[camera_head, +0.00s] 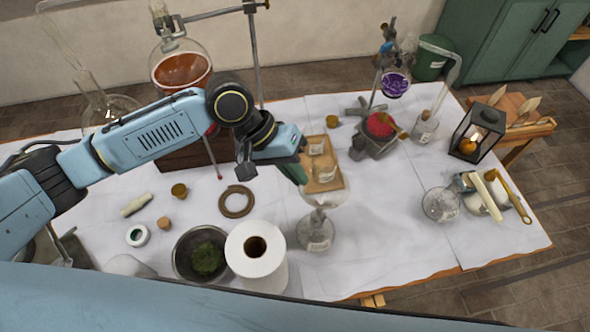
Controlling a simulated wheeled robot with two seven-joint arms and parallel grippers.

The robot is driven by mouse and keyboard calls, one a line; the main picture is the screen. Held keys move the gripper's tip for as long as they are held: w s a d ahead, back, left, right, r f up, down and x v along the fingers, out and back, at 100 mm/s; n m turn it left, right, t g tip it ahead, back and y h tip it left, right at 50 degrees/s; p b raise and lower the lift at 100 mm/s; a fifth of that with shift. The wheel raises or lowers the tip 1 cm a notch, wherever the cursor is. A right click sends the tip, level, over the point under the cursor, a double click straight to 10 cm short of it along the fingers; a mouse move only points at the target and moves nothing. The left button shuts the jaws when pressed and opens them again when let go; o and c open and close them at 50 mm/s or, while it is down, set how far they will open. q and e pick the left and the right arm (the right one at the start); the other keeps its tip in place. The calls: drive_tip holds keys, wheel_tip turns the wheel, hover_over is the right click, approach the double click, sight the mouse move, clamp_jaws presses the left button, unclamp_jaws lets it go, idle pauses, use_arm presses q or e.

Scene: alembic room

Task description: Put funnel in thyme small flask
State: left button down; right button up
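A clear glass funnel (328,192) is upright at the centre, wide mouth up. Its narrow stem points down at the neck of a small round glass flask (316,236), which stands on the white cloth and bears a label too small to read. Whether the stem is inside the neck or just above it, I cannot tell. My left gripper (300,174) reaches in from the left and appears shut on the funnel's left rim; its fingertips are partly hidden. My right gripper is not in view.
A paper roll (257,258) and a bowl of green moss (186,270) stand left of the flask. A wooden tray (331,183) lies behind the funnel. Another glass flask (440,205) and a lantern (476,134) stand right. The cloth between the two flasks is clear.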

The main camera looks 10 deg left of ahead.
sight(321, 200)
use_arm(q)
drive_tip(key=shift+f, duration=0.15)
drive_tip(key=shift+f+b, duration=0.4)
drive_tip(key=shift+f, duration=1.95)
idle(0.8)
drive_tip(key=shift+f+p, duration=0.3)
drive_tip(key=shift+f, duration=0.75)
idle(2.3)
drive_tip(key=c, duration=1.6)
unclamp_jaws()
drive_tip(key=shift+o, duration=0.2)
